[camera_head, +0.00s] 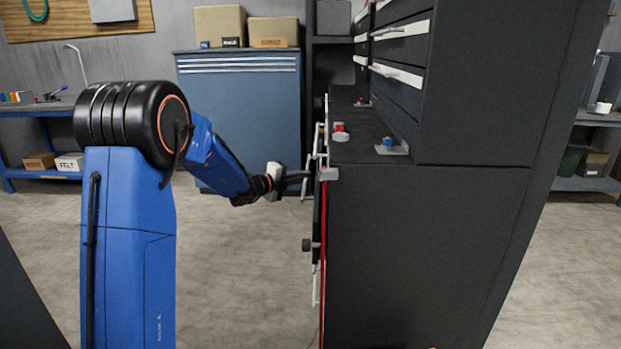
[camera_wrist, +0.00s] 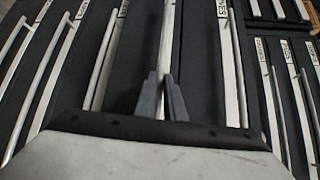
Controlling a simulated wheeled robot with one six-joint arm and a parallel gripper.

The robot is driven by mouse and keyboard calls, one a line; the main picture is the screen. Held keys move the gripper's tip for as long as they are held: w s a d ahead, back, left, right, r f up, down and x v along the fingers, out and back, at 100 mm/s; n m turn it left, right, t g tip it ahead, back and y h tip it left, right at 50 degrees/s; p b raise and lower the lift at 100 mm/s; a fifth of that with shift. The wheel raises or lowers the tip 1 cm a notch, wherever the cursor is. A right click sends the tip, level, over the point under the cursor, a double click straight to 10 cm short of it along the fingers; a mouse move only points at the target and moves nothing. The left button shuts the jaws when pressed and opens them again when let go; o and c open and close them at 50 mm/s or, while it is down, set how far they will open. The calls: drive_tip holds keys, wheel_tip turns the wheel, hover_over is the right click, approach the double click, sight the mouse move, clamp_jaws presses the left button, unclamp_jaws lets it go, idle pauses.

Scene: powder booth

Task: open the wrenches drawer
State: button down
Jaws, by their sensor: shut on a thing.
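The dark drawer cabinet (camera_head: 430,250) stands right of my arm in the head view, its drawer fronts seen nearly edge-on. My gripper (camera_head: 303,178) is at the upper part of that front. In the wrist view its two grey fingers (camera_wrist: 161,98) are shut on a pale bar handle (camera_wrist: 167,45). Other dark drawer fronts with pale bar handles lie on both sides. A label (camera_wrist: 223,4) near the top is cut off and only partly readable, so I cannot confirm which drawer is held. I cannot tell whether the held drawer stands out from its neighbours.
The cabinet top (camera_head: 362,125) holds small red and blue items, below an upper bank of drawers (camera_head: 402,55). A blue cabinet (camera_head: 240,115) with boxes (camera_head: 220,27) stands behind. A workbench (camera_head: 35,108) is at the left. The floor (camera_head: 245,270) left of the cabinet front is clear.

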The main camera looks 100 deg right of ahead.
drive_tip(key=w+d, duration=0.4)
drive_tip(key=w, duration=0.9)
drive_tip(key=w+d, duration=0.5)
drive_tip(key=w, duration=0.9)
drive_tip(key=shift+w, duration=0.25)
drive_tip(key=shift+a+f, duration=0.1)
drive_tip(key=c, duration=1.8)
unclamp_jaws()
drive_tip(key=shift+c, duration=0.2)
drive_tip(key=v, duration=1.7)
drive_tip(key=shift+w, duration=0.2)
